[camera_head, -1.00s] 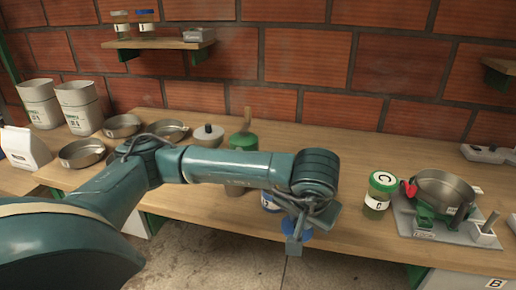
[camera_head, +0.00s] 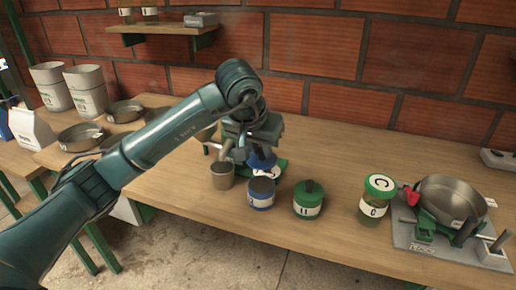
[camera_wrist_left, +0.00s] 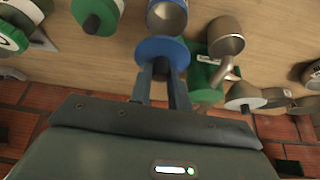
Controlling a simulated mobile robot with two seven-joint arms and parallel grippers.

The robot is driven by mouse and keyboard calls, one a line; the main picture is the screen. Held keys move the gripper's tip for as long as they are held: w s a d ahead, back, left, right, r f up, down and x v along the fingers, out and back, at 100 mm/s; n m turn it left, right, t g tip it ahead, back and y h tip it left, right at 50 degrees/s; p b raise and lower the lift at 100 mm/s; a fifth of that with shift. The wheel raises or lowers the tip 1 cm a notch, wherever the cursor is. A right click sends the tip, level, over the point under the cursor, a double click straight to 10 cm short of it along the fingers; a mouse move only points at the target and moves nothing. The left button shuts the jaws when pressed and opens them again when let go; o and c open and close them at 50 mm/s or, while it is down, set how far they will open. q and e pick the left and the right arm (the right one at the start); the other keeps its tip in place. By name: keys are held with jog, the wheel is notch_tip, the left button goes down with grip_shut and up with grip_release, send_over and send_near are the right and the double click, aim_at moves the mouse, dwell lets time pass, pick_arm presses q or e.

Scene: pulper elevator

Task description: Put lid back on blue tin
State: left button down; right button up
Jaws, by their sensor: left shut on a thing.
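The blue tin (camera_head: 261,194) stands open on the table, with a dark top and a white label. The blue lid (camera_head: 263,163) is held in my left gripper (camera_head: 257,148), above and behind the tin, apart from it. The left wrist view shows the blue lid (camera_wrist_left: 160,48) at the fingertips of my left gripper (camera_wrist_left: 160,73), shut on its dark knob. The tin (camera_wrist_left: 167,14) shows beyond it at the top edge, partly cut off. My right gripper is out of view.
A metal cup (camera_head: 222,176) stands left of the tin, close to it. A green tin with its lid on (camera_head: 308,200) and a green-lidded C jar (camera_head: 377,196) stand to the right. The front table strip is clear.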

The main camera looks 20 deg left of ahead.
aim_at(258, 164)
pick_arm(q)
jog(key=shift+f+b, duration=0.4)
jog(key=shift+f, duration=0.35)
notch_tip(258, 164, down, 3)
jog(key=shift+f+b, duration=0.15)
jog(key=shift+b, duration=1)
jog(key=shift+f+b, duration=0.35)
jog(key=shift+f, duration=0.35)
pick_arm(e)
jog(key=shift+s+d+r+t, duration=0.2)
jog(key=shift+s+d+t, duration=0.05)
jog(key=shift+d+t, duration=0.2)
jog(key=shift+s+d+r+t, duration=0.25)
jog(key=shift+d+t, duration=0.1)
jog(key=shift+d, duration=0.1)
pick_arm(q)
jog(key=shift+b, duration=0.35)
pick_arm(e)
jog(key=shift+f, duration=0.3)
pick_arm(q)
jog(key=shift+f, duration=0.15)
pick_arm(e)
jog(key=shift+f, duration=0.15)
pick_arm(q)
jog(key=shift+b, duration=0.3)
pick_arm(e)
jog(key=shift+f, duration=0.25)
